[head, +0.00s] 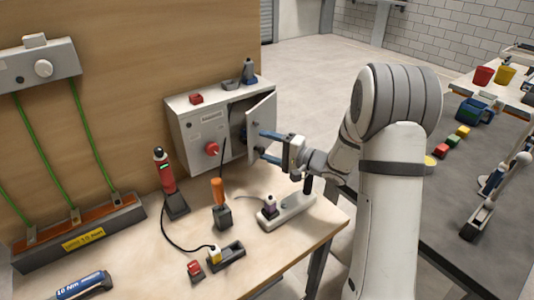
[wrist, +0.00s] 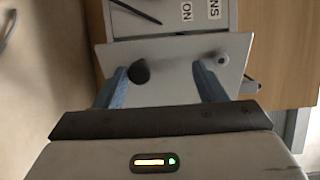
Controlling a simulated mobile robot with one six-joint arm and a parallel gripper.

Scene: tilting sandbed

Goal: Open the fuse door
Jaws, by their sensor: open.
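The grey fuse box (head: 196,126) stands on the bench against the wooden panel. Its fuse door (head: 261,118), on the right part of the front, stands ajar and swung outward, with a dark interior gap to its left. My gripper (head: 261,146) is open at the door, its two blue fingers pointing at it from the right. In the wrist view the door (wrist: 178,80) is a tilted grey plate with a dark round knob and a lighter round knob. The fingertips of my gripper (wrist: 160,68) lie spread across this plate; I cannot tell if they touch it.
A red knob (head: 212,148) sits on the box front. A red-and-black tool (head: 164,172), an orange-handled screwdriver (head: 217,190) and a white strip with a small bottle (head: 285,211) stand on the bench. Small items rest on top of the box.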

